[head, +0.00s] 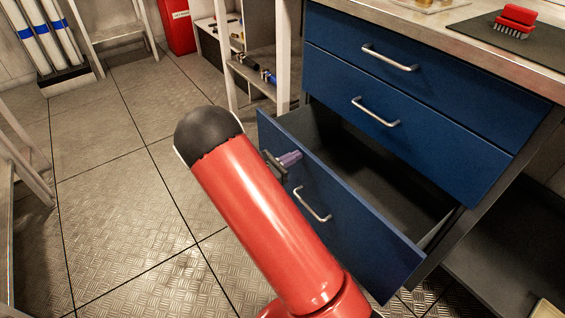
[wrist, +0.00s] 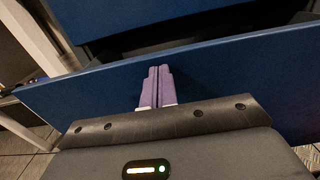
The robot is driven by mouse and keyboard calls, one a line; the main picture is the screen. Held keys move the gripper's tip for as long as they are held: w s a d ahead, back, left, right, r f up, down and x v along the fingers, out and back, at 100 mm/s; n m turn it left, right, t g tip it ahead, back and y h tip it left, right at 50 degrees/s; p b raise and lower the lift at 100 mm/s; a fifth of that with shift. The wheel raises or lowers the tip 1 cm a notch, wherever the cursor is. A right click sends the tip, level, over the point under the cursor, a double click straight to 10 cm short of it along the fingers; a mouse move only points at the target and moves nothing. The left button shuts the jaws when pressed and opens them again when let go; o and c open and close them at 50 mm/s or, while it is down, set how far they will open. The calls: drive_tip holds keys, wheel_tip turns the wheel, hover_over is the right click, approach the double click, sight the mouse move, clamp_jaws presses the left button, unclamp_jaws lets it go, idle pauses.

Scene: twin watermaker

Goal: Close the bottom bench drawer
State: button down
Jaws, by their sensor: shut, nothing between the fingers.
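The bottom bench drawer (head: 385,238) is blue with a silver bar handle (head: 312,204) and stands pulled out, its dark inside showing empty. In the wrist view its blue front (wrist: 220,75) runs across the picture. My gripper (head: 292,158) has purple fingers and is at the drawer front's upper edge, left of the handle. In the wrist view the fingers (wrist: 158,80) are together with nothing between them, pointing at the drawer front. I cannot tell whether they touch it. My red arm hides part of the drawer front's left side.
Two shut blue drawers (head: 405,92) are above, under the bench top (head: 455,38). A red brush (head: 516,18) lies on a dark mat on the bench. A pale shelf rack (head: 256,78) stands behind the open drawer. The floor (head: 120,190) at left is clear.

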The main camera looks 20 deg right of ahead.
drive_tip(key=b+x, duration=0.2)
drive_tip(key=x, duration=1.8)
drive_tip(key=shift+d, duration=0.25)
drive_tip(key=shift+w+d+r, duration=0.1)
drive_tip(key=shift+r, duration=0.05)
